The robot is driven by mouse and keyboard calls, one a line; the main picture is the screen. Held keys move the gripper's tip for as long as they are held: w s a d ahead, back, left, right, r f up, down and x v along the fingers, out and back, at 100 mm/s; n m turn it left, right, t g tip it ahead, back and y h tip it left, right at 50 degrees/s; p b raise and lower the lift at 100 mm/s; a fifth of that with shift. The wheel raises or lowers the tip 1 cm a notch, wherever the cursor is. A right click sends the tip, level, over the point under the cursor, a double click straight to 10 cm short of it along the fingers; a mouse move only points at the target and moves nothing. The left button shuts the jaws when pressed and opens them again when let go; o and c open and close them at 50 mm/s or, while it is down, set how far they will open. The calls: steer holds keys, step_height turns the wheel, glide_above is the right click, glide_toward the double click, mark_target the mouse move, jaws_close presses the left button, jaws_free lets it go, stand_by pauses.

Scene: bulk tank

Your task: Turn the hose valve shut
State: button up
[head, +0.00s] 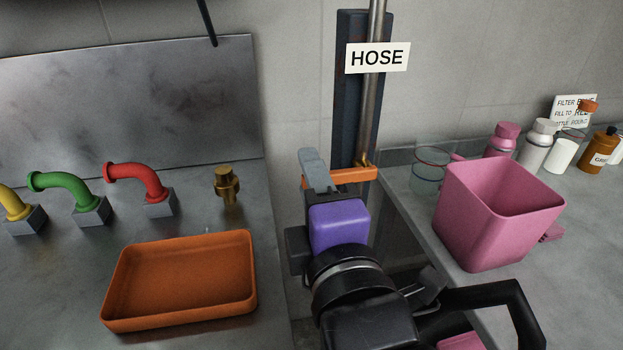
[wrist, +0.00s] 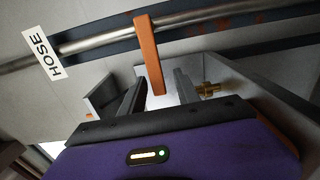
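The hose valve's orange lever (head: 352,176) sits low on the steel pipe (head: 371,105), under the white HOSE sign (head: 377,57). It lies across the pipe, roughly at a right angle to it. In the wrist view the lever (wrist: 149,50) reaches from the pipe down between my fingers. My gripper (head: 318,172) is at the lever's left end in the head view and hides part of it. In the wrist view my gripper (wrist: 160,85) is open, with a finger on each side of the lever's free end and a gap showing beside it.
On the left counter are an orange tray (head: 180,318), a brass fitting (head: 227,186) and red (head: 140,180), green (head: 65,187) and yellow (head: 15,201) pipe elbows. On the right counter stand a pink bin (head: 485,225), a clear beaker (head: 427,180) and several bottles.

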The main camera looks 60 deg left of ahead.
steer(key=v, duration=0.7)
steer(key=shift+s+d, duration=0.15)
steer(key=shift+d, duration=0.2)
